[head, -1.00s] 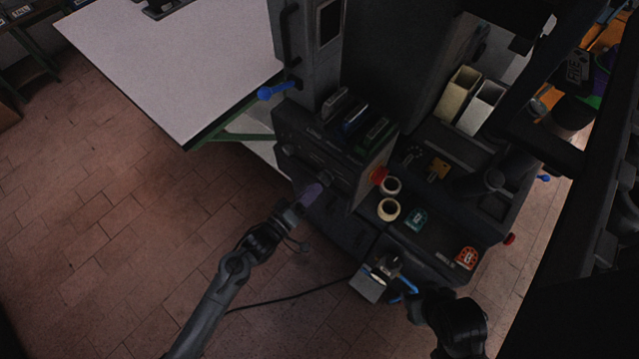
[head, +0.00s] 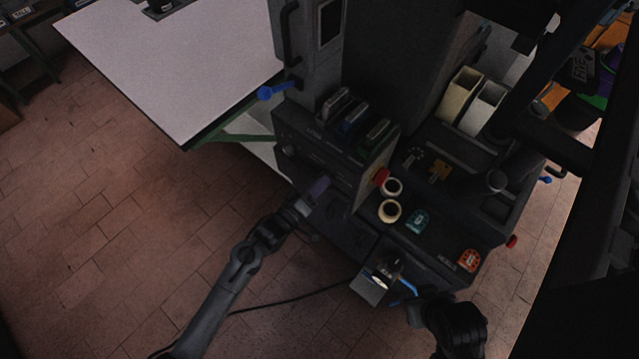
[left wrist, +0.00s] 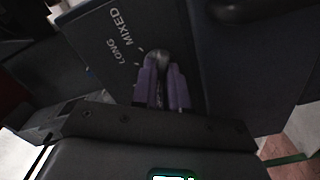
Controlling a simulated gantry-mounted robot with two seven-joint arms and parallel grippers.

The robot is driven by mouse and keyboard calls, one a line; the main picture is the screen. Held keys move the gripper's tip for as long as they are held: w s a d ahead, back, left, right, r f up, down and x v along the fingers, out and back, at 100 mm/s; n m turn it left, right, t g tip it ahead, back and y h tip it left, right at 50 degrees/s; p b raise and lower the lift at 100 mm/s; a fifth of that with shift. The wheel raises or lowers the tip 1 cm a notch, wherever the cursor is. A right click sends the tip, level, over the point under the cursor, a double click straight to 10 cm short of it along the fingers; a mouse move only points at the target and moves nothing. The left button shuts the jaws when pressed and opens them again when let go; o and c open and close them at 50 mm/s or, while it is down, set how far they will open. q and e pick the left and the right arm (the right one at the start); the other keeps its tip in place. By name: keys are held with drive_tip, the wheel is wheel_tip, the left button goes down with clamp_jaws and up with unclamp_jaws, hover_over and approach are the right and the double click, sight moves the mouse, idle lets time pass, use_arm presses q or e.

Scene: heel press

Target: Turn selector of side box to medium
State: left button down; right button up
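The dark side box (head: 335,150) is mounted on the left of the machine. In the head view my left gripper (head: 318,188) is at its lower front face. In the left wrist view a dark selector knob (left wrist: 158,58) shows on a panel printed MIXED and LONG; other labels are hidden. My left gripper's purple fingers (left wrist: 163,90) stand on either side of the knob with a narrow dark gap between them. I cannot tell whether they press on it. My right gripper, with blue parts (head: 406,288), is low in front of the machine, its fingers unclear.
A red button (head: 381,177), two cream rings (head: 390,210), a teal dial (head: 417,221) and an orange dial (head: 468,260) are on the machine. A white table (head: 180,70) stands at left; the floor below is clear.

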idle(0.3)
use_arm(q)
drive_tip(key=shift+m, duration=0.3)
drive_tip(key=shift+m+p, duration=1)
drive_tip(key=shift+m, duration=2.6)
drive_tip(key=c, duration=1.1)
unclamp_jaws()
drive_tip(key=shift+c, duration=0.2)
